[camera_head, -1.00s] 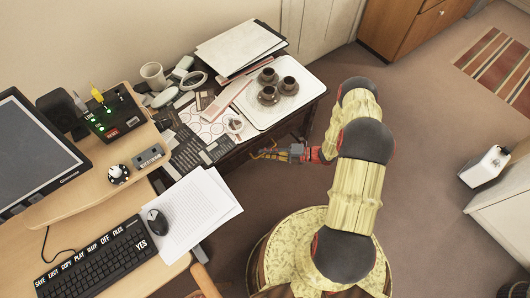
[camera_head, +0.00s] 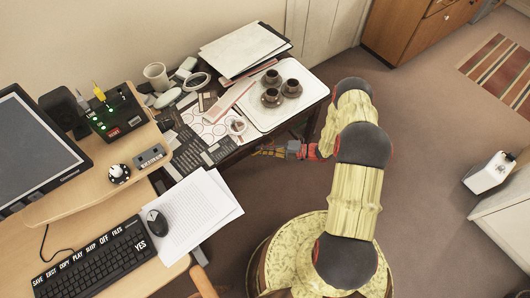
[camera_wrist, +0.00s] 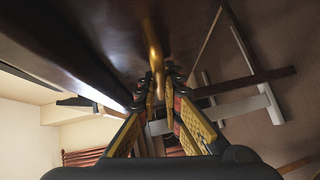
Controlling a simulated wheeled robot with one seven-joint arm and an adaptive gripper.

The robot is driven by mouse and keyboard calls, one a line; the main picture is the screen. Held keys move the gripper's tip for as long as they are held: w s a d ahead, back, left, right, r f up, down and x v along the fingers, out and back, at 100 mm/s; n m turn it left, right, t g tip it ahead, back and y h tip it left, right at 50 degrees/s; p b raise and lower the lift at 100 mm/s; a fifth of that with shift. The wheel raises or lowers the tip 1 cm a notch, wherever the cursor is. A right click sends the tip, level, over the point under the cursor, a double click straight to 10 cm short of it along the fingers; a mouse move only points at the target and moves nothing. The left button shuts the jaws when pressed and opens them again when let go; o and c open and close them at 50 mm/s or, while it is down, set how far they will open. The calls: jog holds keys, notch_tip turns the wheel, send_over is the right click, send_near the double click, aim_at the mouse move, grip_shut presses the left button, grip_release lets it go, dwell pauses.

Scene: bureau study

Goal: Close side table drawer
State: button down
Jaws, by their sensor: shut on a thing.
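The dark wood side table (camera_head: 313,109) stands beside the desk, its top covered with things. My gripper (camera_head: 262,152) is low at its front side, partly under the table's edge in the head view. In the wrist view a dark brown drawer front (camera_wrist: 95,35) fills the top, with a curved brass handle (camera_wrist: 154,48) running down to my gripper (camera_wrist: 165,92). The fingers are shut on the brass handle. The head view hides the drawer under the tabletop, so how far it stands out cannot be told.
A white tray (camera_head: 302,93) with three dark cups, papers and a mug (camera_head: 156,75) crowd the tabletop. The desk (camera_head: 60,215) with keyboard and monitor is at left. Floor (camera_head: 425,120) to the right is clear, up to a white cabinet (camera_head: 505,200).

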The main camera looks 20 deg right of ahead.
jog(key=c, duration=2)
grip_release()
jog(key=shift+w, duration=0.3)
jog(key=shift+o, duration=0.4)
jog(key=shift+d, duration=0.1)
jog(key=v, duration=1.2)
jog(key=shift+s, duration=0.2)
